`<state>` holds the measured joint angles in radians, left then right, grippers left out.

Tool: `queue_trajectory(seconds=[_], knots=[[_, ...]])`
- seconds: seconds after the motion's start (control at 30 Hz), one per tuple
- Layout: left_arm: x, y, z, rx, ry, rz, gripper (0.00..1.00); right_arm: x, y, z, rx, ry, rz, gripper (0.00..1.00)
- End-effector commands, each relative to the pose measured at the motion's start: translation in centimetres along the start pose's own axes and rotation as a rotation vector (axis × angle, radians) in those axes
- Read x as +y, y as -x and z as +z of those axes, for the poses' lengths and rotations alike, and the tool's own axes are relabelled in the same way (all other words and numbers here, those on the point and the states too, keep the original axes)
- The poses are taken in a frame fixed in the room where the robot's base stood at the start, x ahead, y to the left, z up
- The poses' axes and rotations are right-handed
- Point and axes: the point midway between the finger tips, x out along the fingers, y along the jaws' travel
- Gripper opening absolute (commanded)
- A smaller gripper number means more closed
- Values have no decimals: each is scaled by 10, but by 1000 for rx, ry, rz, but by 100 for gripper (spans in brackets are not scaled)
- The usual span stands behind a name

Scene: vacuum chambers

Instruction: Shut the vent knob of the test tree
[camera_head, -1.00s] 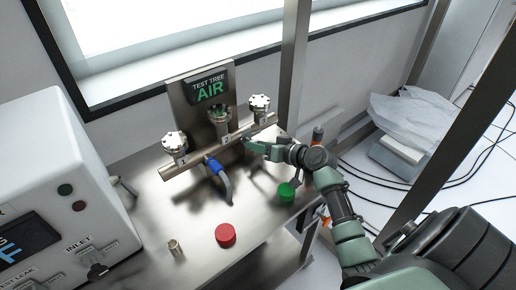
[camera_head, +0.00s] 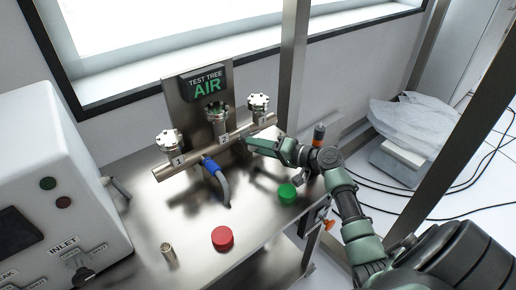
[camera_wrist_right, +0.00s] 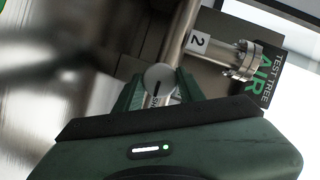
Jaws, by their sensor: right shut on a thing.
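The test tree (camera_head: 205,88) is a metal backplate with a "TEST TREE AIR" sign and a horizontal pipe (camera_head: 175,167) carrying flanged ports, with labels 1 and 2 readable. My right gripper (camera_head: 250,143) reaches the pipe's front beside label 2. In the wrist view, the round pale vent knob (camera_wrist_right: 158,74) with a dark line on its face sits between my right fingers (camera_wrist_right: 158,90), which are shut on it. Lettering beginning with S shows just by it, partly hidden. In the head view the gripper hides the knob. My left gripper is out of view.
A blue-handled piece (camera_head: 211,166) with a bent grey tube stands left of my gripper. A green cap (camera_head: 287,193), a red cap (camera_head: 222,238) and a small metal fitting (camera_head: 168,253) stand on the steel bench. A white instrument box (camera_head: 50,150) is at left.

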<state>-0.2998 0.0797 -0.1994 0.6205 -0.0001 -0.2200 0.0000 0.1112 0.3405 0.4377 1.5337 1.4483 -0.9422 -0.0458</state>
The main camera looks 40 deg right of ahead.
Motion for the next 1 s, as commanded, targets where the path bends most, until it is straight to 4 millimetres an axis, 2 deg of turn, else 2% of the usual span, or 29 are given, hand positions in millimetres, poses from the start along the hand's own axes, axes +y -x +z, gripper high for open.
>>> queue_trajectory(seconds=[0.43, 0.47, 0.53, 0.87, 1.0], knots=[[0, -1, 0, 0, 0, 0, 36, 0, 0, -2, 3, -10, -4, 0], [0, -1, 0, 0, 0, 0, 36, 0, 0, -2, 3, -10, -4, 42], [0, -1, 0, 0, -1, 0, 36, 0, 0, -1, 3, -10, -3, 61], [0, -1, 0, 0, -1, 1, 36, 0, 1, 0, 1, -9, -3, 61], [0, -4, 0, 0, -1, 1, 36, 2, 15, 0, 2, -9, -2, 61]])
